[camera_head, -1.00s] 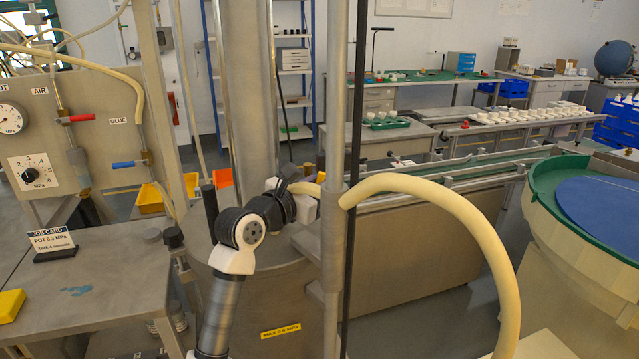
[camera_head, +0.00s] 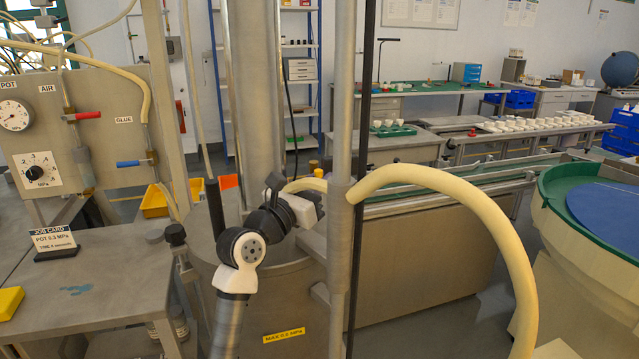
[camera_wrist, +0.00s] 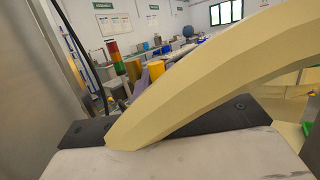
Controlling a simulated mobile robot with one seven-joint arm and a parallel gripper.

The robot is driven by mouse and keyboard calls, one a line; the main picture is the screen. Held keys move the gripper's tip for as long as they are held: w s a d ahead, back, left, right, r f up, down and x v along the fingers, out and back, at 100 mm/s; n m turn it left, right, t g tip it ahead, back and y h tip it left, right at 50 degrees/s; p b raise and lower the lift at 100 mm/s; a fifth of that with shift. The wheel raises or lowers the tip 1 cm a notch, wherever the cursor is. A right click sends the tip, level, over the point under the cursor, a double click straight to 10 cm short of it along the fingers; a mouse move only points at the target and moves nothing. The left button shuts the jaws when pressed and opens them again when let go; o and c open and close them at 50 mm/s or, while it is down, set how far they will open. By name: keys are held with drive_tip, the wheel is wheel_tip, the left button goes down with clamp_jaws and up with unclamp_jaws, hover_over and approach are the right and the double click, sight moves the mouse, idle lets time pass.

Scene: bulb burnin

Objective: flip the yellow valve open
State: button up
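No yellow valve can be made out for certain in either view. On the panel at left, a red valve handle (camera_head: 82,116) sits by the AIR label and a blue valve handle (camera_head: 132,162) by the GLUE label. My gripper (camera_head: 308,207) is over the metal pot, beside the upright steel pole, far right of the panel handles. Its fingers are not clear there. In the wrist view, a thick cream hose (camera_wrist: 200,85) crosses close in front of my gripper's pale body and dark parts. Whether the fingers are open or touch the hose cannot be told.
The steel pole (camera_head: 341,110) and the arching cream hose (camera_head: 470,195) stand close to my arm. The metal pot (camera_head: 262,285) is below. A table (camera_head: 110,265) with a job card (camera_head: 52,242) is at left, a green-rimmed bowl (camera_head: 560,195) at right.

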drive_tip(key=o, duration=0.4)
drive_tip(key=b+v, duration=0.4)
drive_tip(key=v, duration=1)
drive_tip(key=shift+w+f, duration=0.1)
